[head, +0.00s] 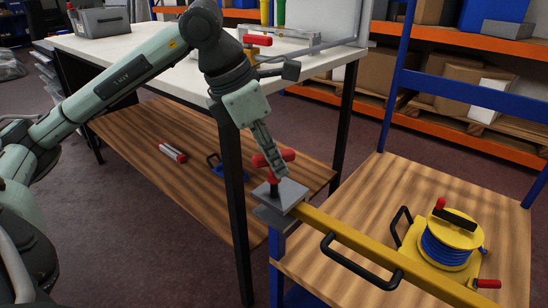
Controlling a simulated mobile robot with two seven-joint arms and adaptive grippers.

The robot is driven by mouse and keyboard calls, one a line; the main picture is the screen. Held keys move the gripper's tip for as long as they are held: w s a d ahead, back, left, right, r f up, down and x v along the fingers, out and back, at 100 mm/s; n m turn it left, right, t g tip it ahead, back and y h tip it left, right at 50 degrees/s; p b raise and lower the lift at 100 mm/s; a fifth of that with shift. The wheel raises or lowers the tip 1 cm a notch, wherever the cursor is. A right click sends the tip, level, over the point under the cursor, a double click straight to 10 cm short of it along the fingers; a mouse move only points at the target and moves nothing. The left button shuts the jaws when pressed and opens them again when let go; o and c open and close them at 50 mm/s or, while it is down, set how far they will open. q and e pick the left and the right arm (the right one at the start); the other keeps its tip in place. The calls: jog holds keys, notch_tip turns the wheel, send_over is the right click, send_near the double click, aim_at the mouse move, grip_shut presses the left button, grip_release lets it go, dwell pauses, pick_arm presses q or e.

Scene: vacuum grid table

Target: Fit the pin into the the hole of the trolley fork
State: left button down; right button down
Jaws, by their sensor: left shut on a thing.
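My left gripper (275,166) points down and is shut on the red T-shaped handle of the pin (260,160). The pin is roughly upright, its lower part over the grey plate of the trolley fork (291,193) at the blue trolley's near left corner. The hole is hidden, and I cannot tell how far the pin sits in it. The end of a yellow bar (345,233) meets the fork between its plates. My right gripper is out of view.
The wooden trolley top (445,195) carries a yellow cable reel (450,235) with blue cable and black handles. A white-topped workbench (120,48) with a dark leg (236,200) stands close behind the fork. Orange shelving with boxes (400,70) is at the back.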

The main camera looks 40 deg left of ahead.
pick_arm(q)
jog(key=shift+f+b, duration=1.6)
jog(key=shift+f, duration=0.2)
jog(key=c, duration=1.4)
grip_release()
jog(key=shift+c, duration=0.2)
jog(key=shift+r, duration=0.1)
jog(key=v, duration=1.2)
